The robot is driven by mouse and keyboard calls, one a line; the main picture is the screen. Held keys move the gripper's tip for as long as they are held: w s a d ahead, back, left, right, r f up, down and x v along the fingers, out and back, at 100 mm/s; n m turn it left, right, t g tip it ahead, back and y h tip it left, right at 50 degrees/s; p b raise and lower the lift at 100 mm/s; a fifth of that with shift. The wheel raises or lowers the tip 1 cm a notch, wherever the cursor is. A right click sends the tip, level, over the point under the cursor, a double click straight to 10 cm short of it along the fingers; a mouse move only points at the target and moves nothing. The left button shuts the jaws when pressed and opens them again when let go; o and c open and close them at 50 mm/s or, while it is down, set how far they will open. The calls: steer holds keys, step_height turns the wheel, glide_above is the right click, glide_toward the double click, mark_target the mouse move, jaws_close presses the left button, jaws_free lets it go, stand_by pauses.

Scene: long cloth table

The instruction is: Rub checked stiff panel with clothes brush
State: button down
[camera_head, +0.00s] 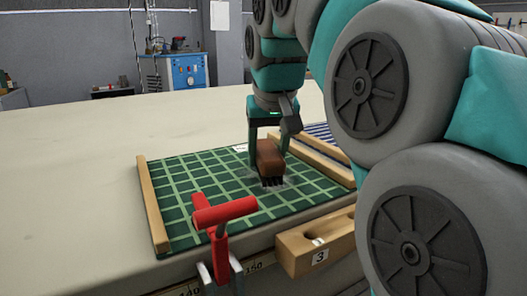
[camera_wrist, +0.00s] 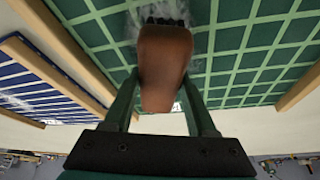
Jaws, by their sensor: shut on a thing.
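The checked stiff panel (camera_head: 205,190) is dark green with light green lines and lies flat on the table. It also fills the upper part of the wrist view (camera_wrist: 240,62). My gripper (camera_head: 268,142) is over the right part of the panel, shut on the brown clothes brush (camera_head: 269,154). In the wrist view the brush (camera_wrist: 164,62) sits between the two green fingers, its dark bristles toward the panel. The bristles look to be at or very near the surface; exact contact is hard to tell. A pale, whitish patch (camera_wrist: 122,30) shows on the panel around the bristles.
Wooden strips (camera_head: 152,203) border the panel. A blue striped panel (camera_head: 322,133) lies beyond the right strip. A red-handled clamp (camera_head: 224,212) rises at the front edge, beside a wooden block marked 3 (camera_head: 315,245). The table's left side (camera_head: 70,170) is clear.

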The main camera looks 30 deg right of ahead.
mark_target(269, 158)
steer(key=shift+s+d+b, duration=0.15)
steer(key=shift+s+b, duration=0.3)
steer(key=shift+s, duration=3.05)
steer(key=shift+a+f, duration=0.1)
steer(key=shift+a, duration=0.8)
steer(key=shift+w, duration=1.75)
steer(key=shift+w+r+p, duration=0.2)
steer(key=shift+w+p, duration=0.25)
steer(key=shift+w, duration=0.75)
steer(key=shift+w+a+p, duration=0.15)
steer(key=shift+w+p, duration=0.3)
steer(key=shift+w, duration=1.85)
steer(key=shift+s+f+b, duration=0.15)
steer(key=shift+s+b, duration=0.2)
steer(key=shift+s, duration=1.4)
steer(key=shift+s+f+b, duration=0.1)
steer(key=shift+s+b, duration=0.2)
steer(key=shift+s, duration=1.4)
steer(key=shift+s+d+r, duration=0.1)
steer(key=shift+s+r, duration=0.05)
steer(key=shift+s, duration=0.8)
steer(key=shift+s+d+r, duration=0.1)
steer(key=shift+s, duration=0.8)
